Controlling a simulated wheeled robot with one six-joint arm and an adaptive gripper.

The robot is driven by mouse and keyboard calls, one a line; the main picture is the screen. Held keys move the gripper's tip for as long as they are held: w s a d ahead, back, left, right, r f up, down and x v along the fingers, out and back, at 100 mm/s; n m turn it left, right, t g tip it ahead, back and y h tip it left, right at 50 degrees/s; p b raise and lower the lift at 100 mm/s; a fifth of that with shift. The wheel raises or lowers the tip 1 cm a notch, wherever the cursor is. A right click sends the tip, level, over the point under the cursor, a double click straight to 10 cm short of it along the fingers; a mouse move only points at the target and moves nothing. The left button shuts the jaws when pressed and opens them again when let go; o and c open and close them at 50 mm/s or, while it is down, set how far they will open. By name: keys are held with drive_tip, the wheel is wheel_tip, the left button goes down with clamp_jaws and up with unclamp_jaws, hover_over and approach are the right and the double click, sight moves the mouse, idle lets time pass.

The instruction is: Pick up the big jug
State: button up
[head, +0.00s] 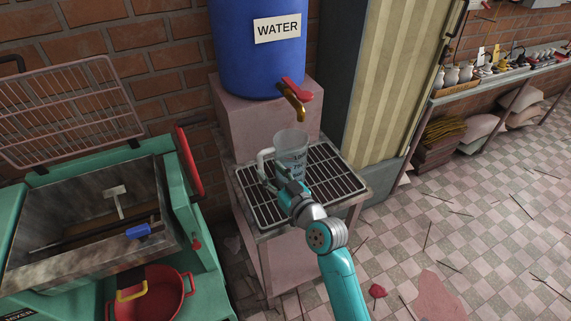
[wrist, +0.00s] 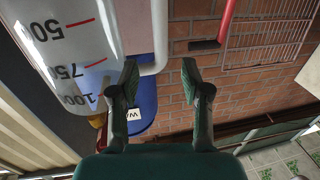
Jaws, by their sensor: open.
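The big jug (head: 292,148) is clear with a white handle (head: 263,160) on its left side. It stands upright on the drip grate below the tap. My gripper (head: 281,184) is open in front of the jug, close to its lower part and handle. In the wrist view the jug's wall (wrist: 62,40) with volume marks fills the upper left. Its handle (wrist: 161,35) shows in the gap between my open fingers (wrist: 158,75). I cannot tell whether the fingers reach around the handle or touch it. The jug's lower front is partly hidden by my gripper in the head view.
A blue water barrel (head: 243,55) with a red-handled tap (head: 293,92) sits above the jug. The grate (head: 258,205) tops a pink stand. A green mixer (head: 200,225) with a red bowl (head: 165,295) is at left. The tiled floor (head: 450,215) at right is mostly open, with scattered sticks.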

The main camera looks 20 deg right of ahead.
sight(261, 162)
drive_tip(key=shift+w+a, duration=0.2)
drive_tip(key=shift+w, duration=0.85)
drive_tip(key=shift+w+a, duration=0.25)
drive_tip(key=shift+w, duration=0.8)
drive_tip(key=shift+w+a, duration=0.2)
drive_tip(key=shift+w, duration=0.85)
clamp_jaws()
